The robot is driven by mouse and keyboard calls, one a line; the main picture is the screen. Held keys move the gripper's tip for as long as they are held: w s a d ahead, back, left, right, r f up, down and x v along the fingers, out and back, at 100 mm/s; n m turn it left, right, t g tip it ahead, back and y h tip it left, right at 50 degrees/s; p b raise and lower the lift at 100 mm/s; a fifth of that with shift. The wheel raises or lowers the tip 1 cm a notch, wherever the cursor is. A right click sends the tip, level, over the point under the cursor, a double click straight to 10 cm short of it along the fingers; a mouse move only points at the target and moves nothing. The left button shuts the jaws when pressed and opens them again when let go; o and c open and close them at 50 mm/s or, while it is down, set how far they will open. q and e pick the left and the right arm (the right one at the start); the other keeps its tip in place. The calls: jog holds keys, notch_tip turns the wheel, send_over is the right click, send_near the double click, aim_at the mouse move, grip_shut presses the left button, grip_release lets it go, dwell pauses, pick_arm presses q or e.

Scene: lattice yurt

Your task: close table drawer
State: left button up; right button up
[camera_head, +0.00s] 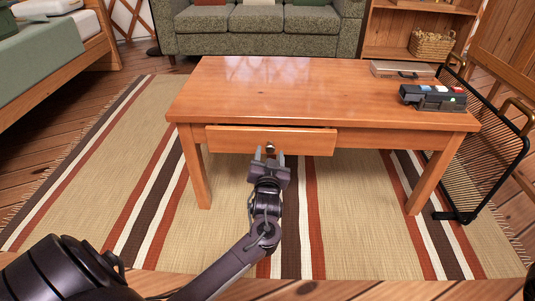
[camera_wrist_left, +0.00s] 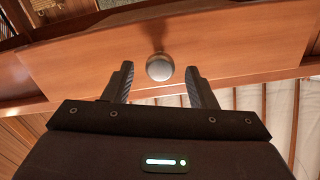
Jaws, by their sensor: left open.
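The wooden table (camera_head: 300,88) stands on a striped rug in the middle of the head view. Its drawer (camera_head: 230,137) is in the front, and the drawer front sits out from the apron, so the drawer looks partly open. A round metal knob (camera_head: 270,148) is at the middle of the drawer front; it also shows in the left wrist view (camera_wrist_left: 160,68). My left gripper (camera_head: 269,155) is open in front of the drawer, its fingertips on either side of the knob. I cannot tell whether they touch it. My right gripper is not in view.
A dark device (camera_head: 432,97) and a flat case (camera_head: 402,69) lie on the table's right side. A black mesh rack (camera_head: 478,160) stands at the right of the table. A green sofa (camera_head: 258,30) is behind, a bed (camera_head: 50,60) at left. The rug (camera_head: 90,180) is clear left of the table.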

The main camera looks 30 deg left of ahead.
pick_arm(q)
jog(key=shift+b+x, duration=0.45)
jog(key=shift+x, duration=0.95)
grip_shut()
